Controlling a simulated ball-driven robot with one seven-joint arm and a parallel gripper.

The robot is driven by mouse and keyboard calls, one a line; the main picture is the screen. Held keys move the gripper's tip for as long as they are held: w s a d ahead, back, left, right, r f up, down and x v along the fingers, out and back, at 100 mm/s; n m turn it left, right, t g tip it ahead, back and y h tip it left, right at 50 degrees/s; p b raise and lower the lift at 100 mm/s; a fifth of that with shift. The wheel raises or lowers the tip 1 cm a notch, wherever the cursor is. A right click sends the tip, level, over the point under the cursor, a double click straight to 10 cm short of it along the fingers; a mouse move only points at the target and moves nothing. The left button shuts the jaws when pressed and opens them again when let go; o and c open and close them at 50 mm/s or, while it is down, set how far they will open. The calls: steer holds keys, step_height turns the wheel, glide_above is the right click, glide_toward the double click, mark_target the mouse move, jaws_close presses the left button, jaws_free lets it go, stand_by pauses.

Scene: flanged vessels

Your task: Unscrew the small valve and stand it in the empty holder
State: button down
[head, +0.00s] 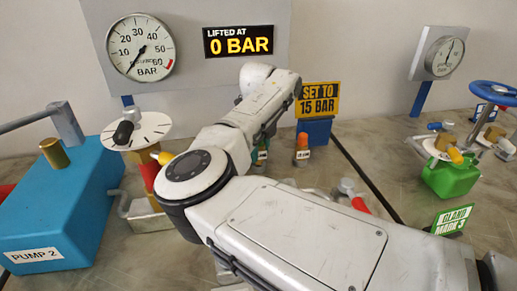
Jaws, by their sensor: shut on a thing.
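My white arm crosses the middle of the head view, and its far end bends down behind its own links. My gripper's fingers are hidden there, so what they hold cannot be seen. I cannot tell which of these is the small valve. No empty holder can be made out; part of the bench is hidden behind my arm.
A blue pump (60,210) marked PUMP 2 stands at left, beside a post with a round white dial (145,132). A pressure gauge (140,47) hangs behind; a display (238,41) reads 0 BAR. A green vessel (450,178) and blue handwheel (493,92) stand at right.

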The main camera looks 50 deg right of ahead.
steer(key=shift+f+b, duration=0.45)
steer(key=shift+f, duration=0.4)
steer(key=c, duration=0.6)
jaws_free()
step_height(320, 180, up, 11)
steer(key=shift+f, duration=0.1)
